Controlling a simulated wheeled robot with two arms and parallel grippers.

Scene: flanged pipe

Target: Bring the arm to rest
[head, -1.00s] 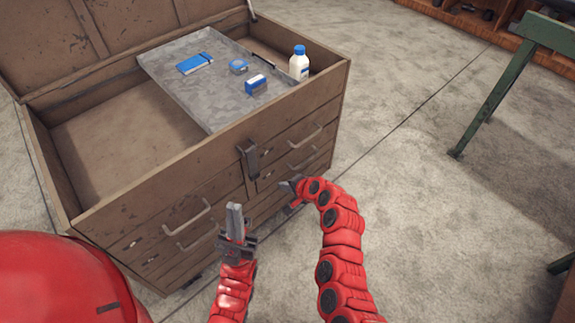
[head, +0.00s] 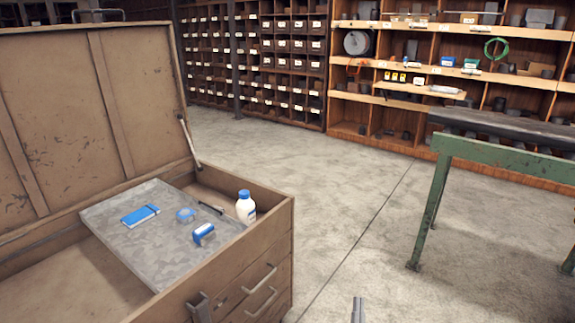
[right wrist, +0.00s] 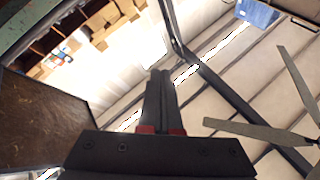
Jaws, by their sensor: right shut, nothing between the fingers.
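My right gripper (head: 357,311) shows only as a grey fingertip at the bottom edge of the head view. In the right wrist view its two dark fingers (right wrist: 160,100) lie together with nothing between them. They point up toward the ceiling, clear of any object. The rest of the right arm is out of the head view. My left gripper is not in view.
A green-legged stand (head: 430,210) is at right. Shelves (head: 450,85) line the back. Floor between is clear.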

